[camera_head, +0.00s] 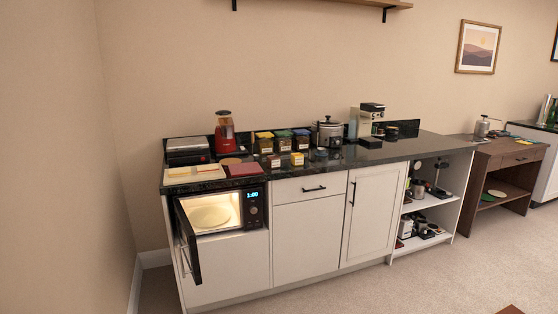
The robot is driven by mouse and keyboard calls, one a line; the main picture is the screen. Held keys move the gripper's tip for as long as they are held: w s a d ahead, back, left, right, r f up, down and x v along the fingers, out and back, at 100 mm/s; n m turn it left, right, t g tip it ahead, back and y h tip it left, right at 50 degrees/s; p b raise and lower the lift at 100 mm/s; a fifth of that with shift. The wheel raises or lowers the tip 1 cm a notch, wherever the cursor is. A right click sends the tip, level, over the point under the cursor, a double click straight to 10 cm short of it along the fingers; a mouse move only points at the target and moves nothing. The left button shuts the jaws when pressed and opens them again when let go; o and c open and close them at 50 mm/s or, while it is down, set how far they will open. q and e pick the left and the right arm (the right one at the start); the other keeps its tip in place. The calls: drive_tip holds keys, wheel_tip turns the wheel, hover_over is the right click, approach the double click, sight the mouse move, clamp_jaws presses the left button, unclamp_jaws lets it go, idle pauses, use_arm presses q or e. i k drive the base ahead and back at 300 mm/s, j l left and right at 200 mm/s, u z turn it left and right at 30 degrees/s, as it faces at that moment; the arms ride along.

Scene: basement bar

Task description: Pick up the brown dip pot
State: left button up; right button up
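Several small pots stand near the front of the dark countertop (345,158). One is a small reddish-brown pot (275,161) with a pale label, left of a small yellow pot (297,159). It may be the brown dip pot, but it is too small to be sure. A small dark pot (321,155) stands to the right. Neither of my grippers is in view.
A lit microwave (212,212) under the left counter end has its door (188,240) hanging open in front. Lidded jars (283,141), a red blender (224,132) and a slow cooker (328,133) stand behind the pots.

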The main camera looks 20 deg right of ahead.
sight(273, 162)
drive_tip(key=i+l, duration=0.25)
drive_tip(key=i+l+z, duration=0.15)
drive_tip(key=i, duration=0.35)
drive_tip(key=i+l, duration=0.35)
